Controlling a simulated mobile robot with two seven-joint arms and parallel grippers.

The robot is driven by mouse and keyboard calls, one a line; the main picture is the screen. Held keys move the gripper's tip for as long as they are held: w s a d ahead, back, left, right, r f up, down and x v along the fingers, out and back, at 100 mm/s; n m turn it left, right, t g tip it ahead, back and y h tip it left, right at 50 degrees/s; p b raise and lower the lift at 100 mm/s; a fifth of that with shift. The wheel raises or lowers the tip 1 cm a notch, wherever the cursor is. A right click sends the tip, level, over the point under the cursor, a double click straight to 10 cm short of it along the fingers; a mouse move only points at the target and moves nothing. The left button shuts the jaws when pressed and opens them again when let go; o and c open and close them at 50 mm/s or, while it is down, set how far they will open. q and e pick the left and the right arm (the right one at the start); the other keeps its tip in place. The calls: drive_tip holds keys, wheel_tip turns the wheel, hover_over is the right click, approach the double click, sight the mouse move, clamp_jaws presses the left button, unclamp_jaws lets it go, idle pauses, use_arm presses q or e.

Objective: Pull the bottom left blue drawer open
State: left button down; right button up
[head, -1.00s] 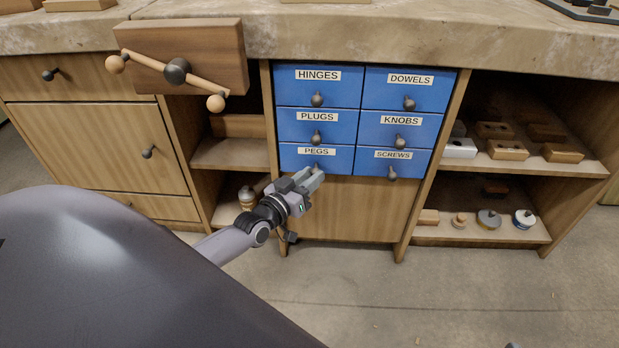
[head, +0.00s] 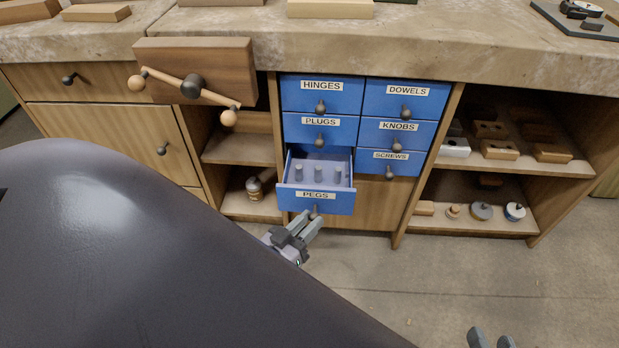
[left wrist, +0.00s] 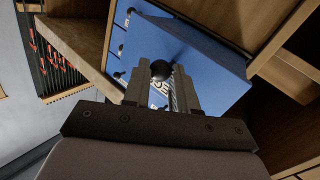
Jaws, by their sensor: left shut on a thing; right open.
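The bottom left blue drawer (head: 334,201), labelled PEGS, is pulled out from the cabinet, and several grey pegs stand inside it. My left gripper (head: 313,220) is shut on the drawer's dark round knob (head: 314,211) at the front. In the left wrist view the knob (left wrist: 161,69) sits between the fingers of the left gripper (left wrist: 161,82), with the blue drawer (left wrist: 205,55) behind it. My right gripper (head: 491,340) is open and empty at the bottom edge of the head view, above the floor, with only its fingertips showing.
The other blue drawers, such as PLUGS (head: 334,130) and SCREWS (head: 405,162), are shut. A wooden block with a slanted bar handle (head: 225,62) sticks out at the upper left. Open shelves (head: 470,222) with wooden parts are at the right. The floor in front is clear.

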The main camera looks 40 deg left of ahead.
use_arm(q)
drive_tip(key=shift+s+d, duration=0.35)
drive_tip(key=shift+s, duration=0.2)
drive_tip(key=c, duration=0.9)
unclamp_jaws()
drive_tip(key=shift+s, duration=0.2)
